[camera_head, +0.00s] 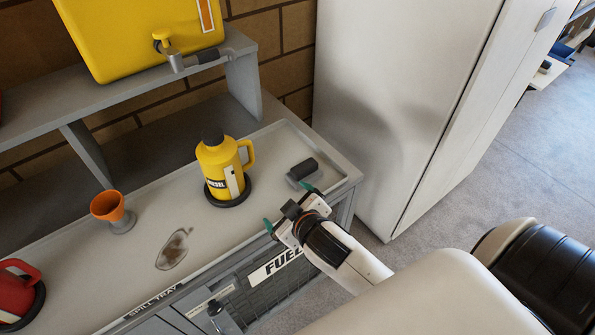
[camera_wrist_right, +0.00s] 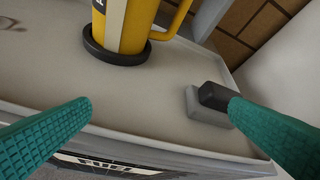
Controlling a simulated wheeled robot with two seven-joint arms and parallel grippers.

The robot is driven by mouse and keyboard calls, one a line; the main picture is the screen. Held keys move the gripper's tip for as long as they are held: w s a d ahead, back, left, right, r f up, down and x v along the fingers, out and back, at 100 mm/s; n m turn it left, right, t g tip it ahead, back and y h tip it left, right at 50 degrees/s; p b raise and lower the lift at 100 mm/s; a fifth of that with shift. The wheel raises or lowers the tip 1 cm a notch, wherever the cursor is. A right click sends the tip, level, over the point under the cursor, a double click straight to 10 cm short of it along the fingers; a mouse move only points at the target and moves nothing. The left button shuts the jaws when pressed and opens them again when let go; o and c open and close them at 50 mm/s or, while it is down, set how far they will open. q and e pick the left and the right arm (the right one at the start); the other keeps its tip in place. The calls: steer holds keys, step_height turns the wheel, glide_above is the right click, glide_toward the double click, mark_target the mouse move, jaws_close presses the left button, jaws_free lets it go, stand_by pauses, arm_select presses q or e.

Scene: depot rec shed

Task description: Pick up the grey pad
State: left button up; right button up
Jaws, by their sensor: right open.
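The grey pad appears to be the small dark grey block (camera_head: 303,168) at the right end of the bench top; it also shows in the right wrist view (camera_wrist_right: 213,95). It rests on a lighter grey block (camera_wrist_right: 203,113). My right gripper (camera_head: 287,207) is at the bench's front edge, just in front and to the left of the pad. Its green fingers are spread wide with nothing between them. In the right wrist view (camera_wrist_right: 162,104), the right-hand fingertip overlaps the pad's edge in the picture; contact cannot be told. My left gripper is out of view.
A yellow diesel jug (camera_head: 221,168) stands on a black round base left of the pad. A raised shelf (camera_head: 240,85) and tall white cabinet (camera_head: 395,90) bound the bench.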

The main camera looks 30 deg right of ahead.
steer(key=w+a+r+n+t+y, duration=0.4)
steer(key=r+n, duration=0.1)
steer(key=r, duration=0.3)
steer(key=w+a+r+n+t+y, duration=0.35)
steer(key=w+a+r+n, duration=0.2)
steer(key=r, duration=0.35)
step_height(320, 180, up, 2)
steer(key=s+a+n+g+y, duration=0.1)
steer(key=a+n+g+y, duration=0.15)
steer(key=n+y, duration=0.35)
steer(key=n+g+h+p, duration=0.1)
steer(key=n+g+h, duration=1.1)
steer(key=n+g, duration=0.35)
glide_above(305, 166)
steer(key=shift+n, duration=0.3)
step_height(305, 166, down, 16)
steer(key=shift+a+f, duration=0.1)
steer(key=shift+f, duration=0.15)
steer(key=shift+w+f+p, duration=0.2)
steer(key=shift+f+p, duration=0.45)
steer(key=shift+f, duration=2.5)
steer(key=shift+c, duration=0.2)
